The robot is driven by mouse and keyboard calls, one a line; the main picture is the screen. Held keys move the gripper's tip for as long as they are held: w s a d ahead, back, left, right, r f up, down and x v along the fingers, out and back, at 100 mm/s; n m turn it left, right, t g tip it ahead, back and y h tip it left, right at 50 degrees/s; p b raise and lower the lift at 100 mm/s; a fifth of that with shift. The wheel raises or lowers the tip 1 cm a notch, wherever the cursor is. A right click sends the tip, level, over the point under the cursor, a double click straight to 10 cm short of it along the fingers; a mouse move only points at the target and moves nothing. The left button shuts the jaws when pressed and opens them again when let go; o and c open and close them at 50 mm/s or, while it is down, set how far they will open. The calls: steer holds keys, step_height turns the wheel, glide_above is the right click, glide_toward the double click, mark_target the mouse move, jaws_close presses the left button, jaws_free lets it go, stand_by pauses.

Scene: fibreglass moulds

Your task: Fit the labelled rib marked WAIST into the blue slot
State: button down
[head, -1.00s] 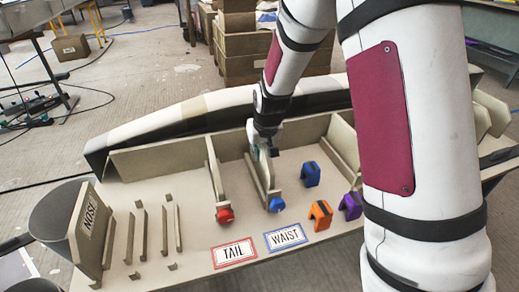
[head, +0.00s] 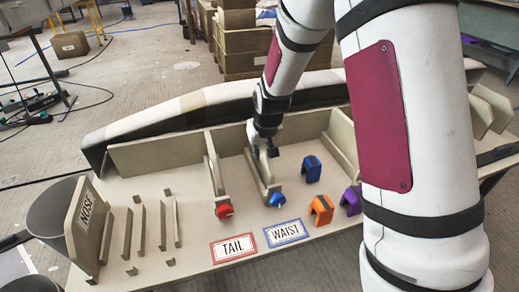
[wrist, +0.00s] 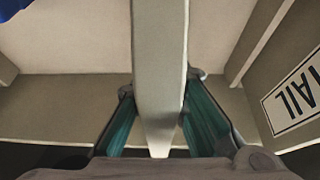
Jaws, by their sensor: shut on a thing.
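My gripper (head: 263,148) is over the slot with the blue knob (head: 277,200), behind the WAIST plate (head: 286,233) in the head view. It is shut on a beige rib. In the wrist view the rib (wrist: 160,60) stands on edge between the two teal fingers (wrist: 160,118). The rib's marking faces out of sight, so I cannot read it. In the head view the rib's lower part appears to be between the blue slot's rails (head: 262,178). I cannot tell whether it is fully seated.
To the left, the slot with the red knob (head: 224,210) stands behind the TAIL plate (head: 234,248). A TAIL-marked panel (wrist: 297,95) is close on the right in the wrist view. A NOSE panel (head: 85,220) stands at far left. Blue (head: 312,169), orange (head: 321,210) and purple (head: 351,199) clips stand right.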

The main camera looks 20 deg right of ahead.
mark_target(264, 145)
steer(key=shift+f, duration=0.15)
steer(key=c, duration=1.5)
jaws_free()
steer(key=shift+c, duration=0.2)
steer(key=v, duration=1)
steer(key=shift+s+r, duration=0.2)
steer(key=shift+r, duration=0.1)
steer(key=shift+s+r, duration=0.25)
steer(key=shift+r, duration=0.35)
